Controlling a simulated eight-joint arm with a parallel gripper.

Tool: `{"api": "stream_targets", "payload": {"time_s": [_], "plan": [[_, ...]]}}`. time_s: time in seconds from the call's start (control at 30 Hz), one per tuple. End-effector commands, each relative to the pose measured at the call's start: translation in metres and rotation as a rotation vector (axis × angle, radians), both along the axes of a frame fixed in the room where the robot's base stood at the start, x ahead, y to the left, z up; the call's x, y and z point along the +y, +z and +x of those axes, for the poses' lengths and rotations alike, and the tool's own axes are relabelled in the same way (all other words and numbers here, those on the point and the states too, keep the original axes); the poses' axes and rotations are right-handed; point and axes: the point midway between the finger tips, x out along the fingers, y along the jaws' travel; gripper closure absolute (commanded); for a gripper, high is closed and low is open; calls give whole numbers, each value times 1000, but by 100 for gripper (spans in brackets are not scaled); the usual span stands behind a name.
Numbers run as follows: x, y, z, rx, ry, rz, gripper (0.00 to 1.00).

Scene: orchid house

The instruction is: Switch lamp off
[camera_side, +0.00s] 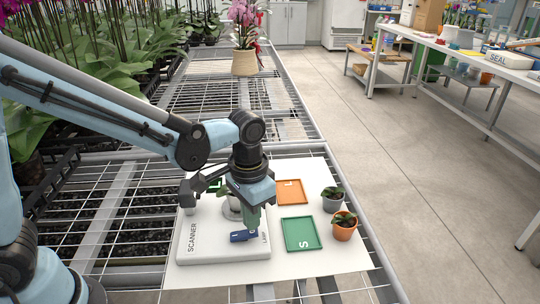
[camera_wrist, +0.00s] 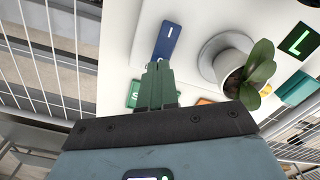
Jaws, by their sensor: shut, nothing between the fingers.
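A blue rocker switch (camera_side: 241,236) sits on the front right of the white scanner (camera_side: 205,245), beside lettering that seems to read LAMP. In the wrist view the switch (camera_wrist: 168,42) shows a white "I" mark at its far end. My gripper (camera_side: 252,229) is shut and empty, its green fingers pointing down at the right end of the switch. In the wrist view the fingertips (camera_wrist: 158,67) are close to the switch's near end, and I cannot tell whether they touch. Which side of the rocker is pressed is unclear. No lamp bulb is plainly visible.
A potted plant (camera_wrist: 228,68) stands on the scanner's round plate, close beside the fingers. A display (camera_wrist: 300,40) shows a lit green L.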

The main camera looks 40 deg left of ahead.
Motion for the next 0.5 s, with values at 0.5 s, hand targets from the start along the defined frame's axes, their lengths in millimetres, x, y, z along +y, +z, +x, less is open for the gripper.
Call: {"api": "stream_targets", "payload": {"time_s": [0.5], "plan": [[0, -7, 0, 0, 0, 0, 100]]}}
